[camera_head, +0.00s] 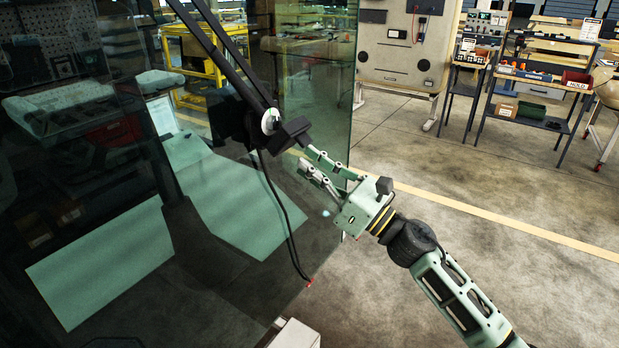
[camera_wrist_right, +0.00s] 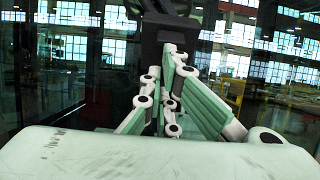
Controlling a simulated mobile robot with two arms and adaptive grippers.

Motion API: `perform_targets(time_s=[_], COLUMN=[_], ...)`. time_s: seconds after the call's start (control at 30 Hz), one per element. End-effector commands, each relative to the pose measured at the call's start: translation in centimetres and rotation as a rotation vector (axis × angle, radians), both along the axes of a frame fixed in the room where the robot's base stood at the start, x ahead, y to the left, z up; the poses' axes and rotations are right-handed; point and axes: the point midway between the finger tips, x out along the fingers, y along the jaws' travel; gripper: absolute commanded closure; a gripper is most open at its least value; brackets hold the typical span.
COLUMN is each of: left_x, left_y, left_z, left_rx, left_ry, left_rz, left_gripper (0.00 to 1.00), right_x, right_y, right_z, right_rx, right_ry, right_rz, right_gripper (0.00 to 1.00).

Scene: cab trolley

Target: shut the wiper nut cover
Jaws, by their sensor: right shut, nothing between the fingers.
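The wiper nut cover (camera_head: 293,132) is a small black block at the base of the wiper arm (camera_head: 225,60), on the dark glass panel. It sticks out from the round light-coloured pivot (camera_head: 270,121), so it looks raised. My right gripper (camera_head: 306,157) is shut and empty, with its green fingertips just below and right of the cover. In the right wrist view a black block, apparently the cover (camera_wrist_right: 167,38), stands right beyond the fingertips (camera_wrist_right: 172,62). I cannot tell whether they touch it. My left gripper is not in view.
A black cable (camera_head: 285,215) hangs from the wiper base in front of the glass (camera_head: 325,90). Open floor (camera_head: 480,260) lies to the right. A board on a stand (camera_head: 405,50) and a shelf trolley (camera_head: 535,85) stand farther back.

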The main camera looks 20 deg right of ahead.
Motion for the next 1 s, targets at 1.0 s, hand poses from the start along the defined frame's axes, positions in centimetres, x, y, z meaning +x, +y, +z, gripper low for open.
perform_targets(time_s=[1.0], left_x=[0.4], left_y=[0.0], left_z=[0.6], left_rx=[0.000], left_ry=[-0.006], left_rz=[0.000], left_gripper=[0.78], right_x=[0.6], right_y=[0.5], right_z=[6.9], right_rx=[-0.001], right_ry=[0.001], right_rz=[0.001], right_gripper=[1.00])
